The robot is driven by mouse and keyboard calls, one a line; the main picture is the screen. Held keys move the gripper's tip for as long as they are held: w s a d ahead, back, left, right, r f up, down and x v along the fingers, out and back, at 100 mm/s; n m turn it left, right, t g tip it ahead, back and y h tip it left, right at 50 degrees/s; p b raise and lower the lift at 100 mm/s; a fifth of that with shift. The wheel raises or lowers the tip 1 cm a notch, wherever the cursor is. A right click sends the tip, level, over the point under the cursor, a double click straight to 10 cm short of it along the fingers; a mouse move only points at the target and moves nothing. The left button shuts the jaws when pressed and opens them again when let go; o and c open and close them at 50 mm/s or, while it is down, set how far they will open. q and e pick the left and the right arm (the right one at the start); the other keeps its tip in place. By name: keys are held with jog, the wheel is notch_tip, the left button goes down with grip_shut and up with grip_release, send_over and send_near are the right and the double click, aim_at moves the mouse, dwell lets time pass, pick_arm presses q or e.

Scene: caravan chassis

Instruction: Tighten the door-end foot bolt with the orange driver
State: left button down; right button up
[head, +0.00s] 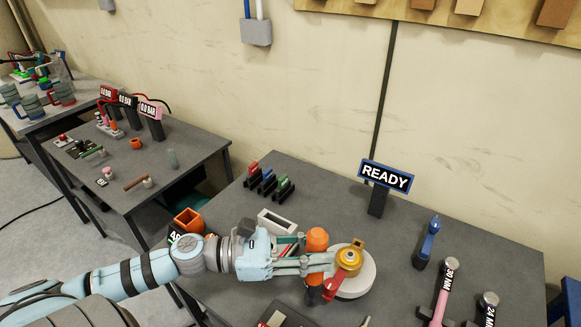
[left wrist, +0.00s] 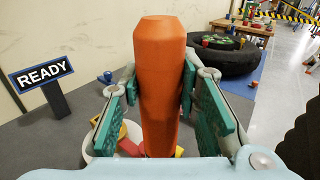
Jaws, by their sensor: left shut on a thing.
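The orange driver (head: 317,240) stands roughly upright in my left gripper (head: 312,266). Its thick orange handle (left wrist: 163,75) fills the middle of the left wrist view between the two teal finger pads. The gripper is shut on it. Close to its right in the head view is a round white base (head: 358,285) with a gold-coloured hub (head: 348,257) and red parts. I cannot tell which part is the door-end foot bolt, nor whether the driver's tip touches anything, as the fingers and handle hide it. My right gripper is not in view.
A READY sign (head: 386,178) stands at the back of the grey table. A blue tool (head: 429,243) and two labelled tools (head: 445,280) stand to the right. A white open box (head: 277,222) and an orange bin (head: 188,220) are on the left. Bare tabletop lies before the sign.

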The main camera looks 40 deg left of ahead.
pick_arm(q)
jog(key=w+a+r+n+t+y+p, duration=0.1)
jog(key=w+a+n+t+y, duration=0.1)
jog(key=a+n+y, duration=0.3)
jog(key=w+a+n+t+y+p, duration=0.1)
jog(key=w+a+t+y, duration=0.15)
jog(key=a, duration=0.45)
jog(key=w+a+r+n+t+y+p, duration=0.1)
jog(key=w+a+n+t+y+p, duration=0.1)
jog(key=a+t+y, duration=0.3)
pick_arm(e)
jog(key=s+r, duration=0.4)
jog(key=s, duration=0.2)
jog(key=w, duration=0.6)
pick_arm(q)
notch_tip(320, 180, down, 7)
jog(key=w+a+g+b, duration=0.1)
jog(key=w+g+b, duration=0.1)
jog(key=b, duration=0.3)
jog(key=shift+w+n+b, duration=0.25)
jog(key=shift+n+b, duration=0.1)
jog(key=shift+n, duration=0.05)
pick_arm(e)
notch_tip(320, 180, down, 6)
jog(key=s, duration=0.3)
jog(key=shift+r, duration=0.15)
pick_arm(q)
jog(key=shift+w+f+g, duration=0.1)
jog(key=shift+g, duration=0.15)
